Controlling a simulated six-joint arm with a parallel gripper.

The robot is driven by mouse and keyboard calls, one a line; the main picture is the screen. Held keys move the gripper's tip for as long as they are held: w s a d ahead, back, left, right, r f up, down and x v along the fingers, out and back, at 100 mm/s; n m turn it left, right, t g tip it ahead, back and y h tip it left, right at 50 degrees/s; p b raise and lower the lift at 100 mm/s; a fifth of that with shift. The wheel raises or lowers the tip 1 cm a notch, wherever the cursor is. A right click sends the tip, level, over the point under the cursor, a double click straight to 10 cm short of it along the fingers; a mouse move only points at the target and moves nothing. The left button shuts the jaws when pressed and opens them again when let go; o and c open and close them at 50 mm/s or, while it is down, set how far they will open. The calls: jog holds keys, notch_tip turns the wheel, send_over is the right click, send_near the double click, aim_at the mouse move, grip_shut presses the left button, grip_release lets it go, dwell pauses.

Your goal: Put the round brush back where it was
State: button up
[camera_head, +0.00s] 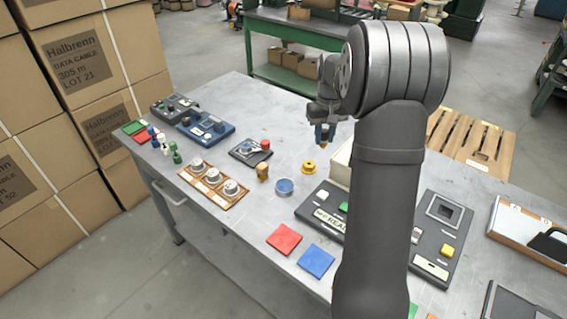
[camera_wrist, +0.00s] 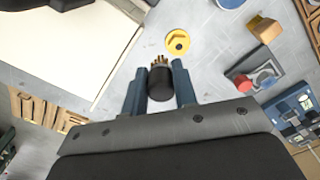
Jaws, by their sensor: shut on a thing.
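The round brush (camera_wrist: 160,82) has a black round body and tan bristles. My gripper (camera_wrist: 161,88) is shut on it, with one blue finger on each side. In the head view my gripper (camera_head: 325,132) hangs above the far middle of the table, and only a small brownish tip of the brush (camera_head: 323,147) shows below the fingers. The brush appears to be clear of the grey table (camera_head: 232,100). Where the brush stood before cannot be told from these frames.
Below the gripper are a yellow round piece (camera_head: 309,168), a blue round dish (camera_head: 284,187) and a tan block (camera_head: 262,172). A cream box (camera_head: 341,163) is partly hidden behind my arm. A wooden tray (camera_head: 200,185) with three metal pieces lies left. Red (camera_head: 284,239) and blue (camera_head: 317,261) squares lie in front.

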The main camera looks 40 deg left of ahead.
jog(key=shift+s+a, duration=0.3)
jog(key=shift+a, duration=0.15)
jog(key=s+a+f, duration=0.1)
jog(key=a+f, duration=0.1)
jog(key=a, duration=0.1)
jog(key=s+a+f, duration=0.1)
jog(key=a+f, duration=0.1)
jog(key=a, duration=0.2)
jog(key=s+a+f, duration=0.1)
jog(key=a+f, duration=0.1)
jog(key=a, duration=0.2)
jog(key=shift+s+f, duration=0.1)
jog(key=shift+f, duration=0.3)
jog(key=shift+a+f, duration=0.15)
jog(key=shift+f, duration=1.9)
jog(key=shift+f, duration=0.15)
jog(key=o, duration=0.9)
jog(key=shift+o, duration=0.2)
